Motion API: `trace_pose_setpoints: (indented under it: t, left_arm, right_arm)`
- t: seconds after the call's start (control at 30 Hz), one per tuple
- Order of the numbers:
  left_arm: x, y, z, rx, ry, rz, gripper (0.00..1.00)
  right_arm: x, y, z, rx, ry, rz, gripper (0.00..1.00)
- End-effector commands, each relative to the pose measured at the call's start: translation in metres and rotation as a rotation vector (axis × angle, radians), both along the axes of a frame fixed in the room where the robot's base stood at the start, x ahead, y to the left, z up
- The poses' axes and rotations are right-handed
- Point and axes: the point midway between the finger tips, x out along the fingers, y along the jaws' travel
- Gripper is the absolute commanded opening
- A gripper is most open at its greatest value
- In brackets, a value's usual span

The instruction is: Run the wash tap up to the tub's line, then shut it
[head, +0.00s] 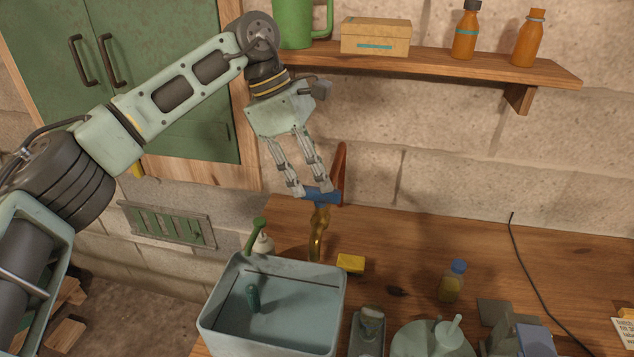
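A brass tap (318,232) with a blue handle (321,195) on top stands behind the tub's back rim. My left gripper (312,190) reaches down from above with its two fingers apart. Its fingertips are at the blue handle and overlap it in the picture; I cannot tell whether they clamp it. The pale blue-grey tub (338,308) stands in front of the tap, with a dark line (292,280) on its inner back wall. A small dark green object (253,297) is inside the tub. I see no clear stream from the tap, and cannot make out a water level. My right gripper is not in view.
A green-handled item (255,236) is by the tub's back left corner; a yellow block (350,263) lies right of the tap. A bottle (452,282) and a dark cable (525,262) are on the wooden bench (420,240). A shelf (470,67) with bottles is above.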

Motion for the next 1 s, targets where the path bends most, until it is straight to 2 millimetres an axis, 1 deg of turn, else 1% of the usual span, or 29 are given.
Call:
trace_pose_setpoints:
  t: [0.03, 0.2, 0.3, 0.4, 0.5, 0.6, 1.0]
  left_arm:
    - [0.002, 0.004, 0.012, -0.002, -0.005, 0.003, 0.29]
    - [0.005, 0.018, 0.046, -0.002, -0.004, 0.002, 0.29]
    - [0.007, 0.024, 0.063, -0.002, -0.003, 0.002, 0.29]
    - [0.008, 0.029, 0.075, -0.002, -0.003, 0.000, 0.29]
    - [0.009, 0.032, 0.082, -0.001, -0.002, 0.000, 0.29]
    - [0.009, 0.033, 0.085, -0.001, -0.003, -0.001, 0.29]
    - [0.009, 0.034, 0.085, 0.000, -0.002, -0.001, 0.29]
  right_arm:
    - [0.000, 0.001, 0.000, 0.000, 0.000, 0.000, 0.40]
    - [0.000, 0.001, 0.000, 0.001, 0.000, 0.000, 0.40]
    - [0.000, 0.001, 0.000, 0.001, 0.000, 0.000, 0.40]
    - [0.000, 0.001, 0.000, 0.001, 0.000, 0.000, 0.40]
    - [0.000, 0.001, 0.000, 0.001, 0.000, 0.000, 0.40]
    - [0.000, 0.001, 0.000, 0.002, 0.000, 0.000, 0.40]
    - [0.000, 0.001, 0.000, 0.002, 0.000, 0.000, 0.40]
